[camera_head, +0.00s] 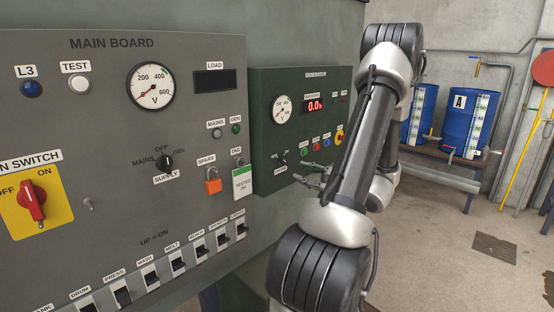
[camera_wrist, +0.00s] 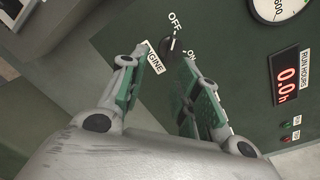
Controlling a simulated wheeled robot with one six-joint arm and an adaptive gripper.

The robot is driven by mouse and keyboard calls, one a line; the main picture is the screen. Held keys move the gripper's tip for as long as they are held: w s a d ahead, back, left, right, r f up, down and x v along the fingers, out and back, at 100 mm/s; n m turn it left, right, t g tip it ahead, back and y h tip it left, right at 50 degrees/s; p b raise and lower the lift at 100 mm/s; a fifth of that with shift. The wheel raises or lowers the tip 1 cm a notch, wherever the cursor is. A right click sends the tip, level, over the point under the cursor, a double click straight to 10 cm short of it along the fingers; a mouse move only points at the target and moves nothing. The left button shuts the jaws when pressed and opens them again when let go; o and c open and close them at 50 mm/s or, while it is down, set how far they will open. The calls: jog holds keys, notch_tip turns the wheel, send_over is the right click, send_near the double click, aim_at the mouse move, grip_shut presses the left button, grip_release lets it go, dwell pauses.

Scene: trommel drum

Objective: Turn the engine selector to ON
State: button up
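The engine selector (camera_wrist: 171,44) is a small black knob on the green panel, with OFF and ON marked around it and an ENGINE label below. Its light pointer mark appears to face OFF in the wrist view. In the head view the selector (camera_head: 281,159) sits low on the left of that panel. My gripper (camera_wrist: 158,66) is open, its two green-padded fingers apart with nothing between them. The knob appears just beyond the fingertips, between their lines; I see no clear contact. In the head view my gripper (camera_head: 312,180) is to the right of and slightly below the selector.
The green panel (camera_head: 262,110) also bears a gauge (camera_head: 282,109), a red run hours display (camera_head: 314,106), several small buttons and a yellow-backed red knob (camera_head: 340,138). The grey main board (camera_head: 110,130) stands at left. Blue barrels (camera_head: 468,120) stand on a rack at right.

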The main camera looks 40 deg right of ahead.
aim_at(286, 162)
jog(key=shift+t+h, duration=0.3)
jog(key=w, duration=0.5)
jog(key=w+r, duration=0.1)
jog(key=w, duration=0.2)
jog(key=shift+w+a+r, duration=0.1)
grip_shut()
